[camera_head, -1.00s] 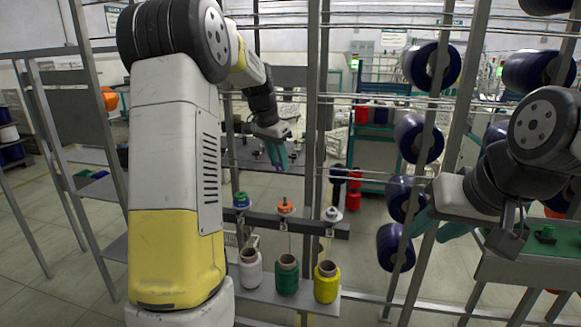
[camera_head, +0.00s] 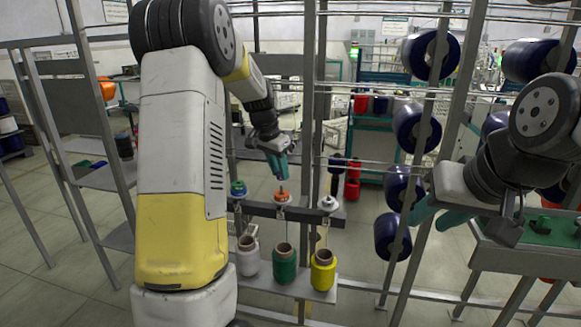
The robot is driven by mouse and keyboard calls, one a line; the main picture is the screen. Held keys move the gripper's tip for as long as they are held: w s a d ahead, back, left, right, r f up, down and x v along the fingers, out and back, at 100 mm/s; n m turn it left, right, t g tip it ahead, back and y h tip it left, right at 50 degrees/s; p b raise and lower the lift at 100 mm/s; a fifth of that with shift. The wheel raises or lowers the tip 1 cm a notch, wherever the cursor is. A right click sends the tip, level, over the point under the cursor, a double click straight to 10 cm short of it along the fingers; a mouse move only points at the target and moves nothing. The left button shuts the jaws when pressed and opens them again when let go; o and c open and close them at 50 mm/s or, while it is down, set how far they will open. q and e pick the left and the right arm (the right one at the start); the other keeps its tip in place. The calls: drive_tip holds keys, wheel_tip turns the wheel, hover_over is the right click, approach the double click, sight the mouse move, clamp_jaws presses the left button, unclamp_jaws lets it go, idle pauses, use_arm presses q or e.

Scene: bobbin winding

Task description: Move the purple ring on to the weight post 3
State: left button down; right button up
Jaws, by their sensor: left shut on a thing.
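My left gripper (camera_head: 277,166) hangs above the middle weight post (camera_head: 282,198), which carries an orange disc. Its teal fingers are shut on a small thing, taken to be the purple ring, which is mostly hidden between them. To the left stands a weight post with blue and green discs (camera_head: 238,188). To the right stands a weight post with a white disc (camera_head: 328,203). No post number is readable. My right gripper (camera_head: 438,217) is at the right, its teal fingers apart and nothing seen between them, far from the posts.
White (camera_head: 247,258), green (camera_head: 285,264) and yellow (camera_head: 323,272) bobbins stand on a shelf below the posts. A grey upright (camera_head: 310,130) rises behind them, between the middle and right posts. Large dark blue spools (camera_head: 416,128) hang on the rack at the right.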

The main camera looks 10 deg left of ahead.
sight(278, 179)
use_arm(q)
drive_tip(key=shift+f, duration=2.6)
drive_tip(key=c, duration=1)
unclamp_jaws()
drive_tip(key=shift+c, duration=0.2)
drive_tip(key=shift+v, duration=3.95)
